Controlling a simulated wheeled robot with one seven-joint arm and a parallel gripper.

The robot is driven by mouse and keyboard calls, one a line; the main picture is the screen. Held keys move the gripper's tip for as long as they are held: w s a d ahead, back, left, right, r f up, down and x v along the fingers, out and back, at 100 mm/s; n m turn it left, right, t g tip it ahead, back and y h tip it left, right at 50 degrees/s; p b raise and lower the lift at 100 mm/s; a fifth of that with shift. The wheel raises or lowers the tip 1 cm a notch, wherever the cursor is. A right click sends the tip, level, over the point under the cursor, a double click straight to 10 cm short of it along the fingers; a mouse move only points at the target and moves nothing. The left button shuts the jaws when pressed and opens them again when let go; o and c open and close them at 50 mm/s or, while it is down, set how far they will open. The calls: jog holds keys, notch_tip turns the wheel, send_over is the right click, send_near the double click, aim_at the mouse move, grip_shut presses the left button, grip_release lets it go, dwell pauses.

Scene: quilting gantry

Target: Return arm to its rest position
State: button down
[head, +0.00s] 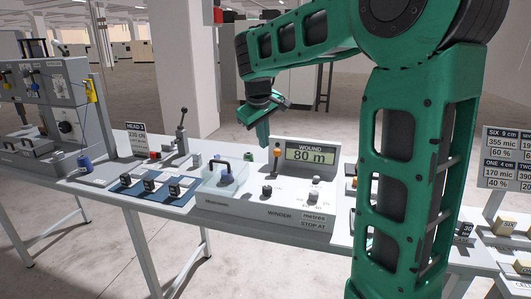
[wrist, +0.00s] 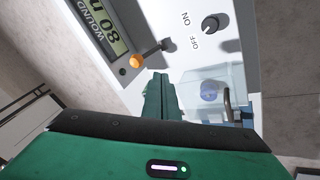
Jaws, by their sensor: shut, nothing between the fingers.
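My gripper (head: 263,132) hangs at the end of my green arm, pointing down above the back edge of the winder box (head: 235,205). In the wrist view my gripper (wrist: 160,78) shows its green fingers closed together with nothing between them. The winder's display (head: 311,154) reads "WOUND 80 m". An orange-knobbed lever (head: 277,153) stands just left of the display, close to the gripper in the picture. The lever's orange knob also shows in the wrist view (wrist: 136,61). I cannot tell from the frames whether the fingers touch anything.
A clear box (head: 222,180) with a dark handle sits at the winder's left. A blue mat (head: 150,188) with several small black-topped blocks lies farther left. A tall lever (head: 182,120) and a grey machine (head: 50,85) stand beyond. A white pillar (head: 184,60) rises behind the table.

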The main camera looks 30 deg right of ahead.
jog(key=shift+d+v, duration=0.1)
jog(key=shift+v, duration=0.95)
jog(key=shift+d+v, duration=0.15)
jog(key=shift+v, duration=0.9)
jog(key=s+f+m+g+y, duration=0.1)
jog(key=s+f, duration=0.4)
jog(key=s, duration=0.6)
jog(key=s+f+m+g+y, duration=0.1)
jog(key=s+f+m, duration=0.3)
jog(key=s, duration=0.8)
jog(key=s+f+m+g+y, duration=0.1)
jog(key=s+f+m, duration=0.2)
jog(key=s+f, duration=0.5)
jog(key=s, duration=0.3)
jog(key=shift+s+a+g+y, duration=0.3)
jog(key=shift+a+g+y, duration=0.05)
jog(key=shift+g+y, duration=0.05)
jog(key=shift+w+f, duration=0.1)
jog(key=shift+w, duration=0.05)
jog(key=shift+w+f, duration=0.2)
jog(key=shift+w, duration=0.3)
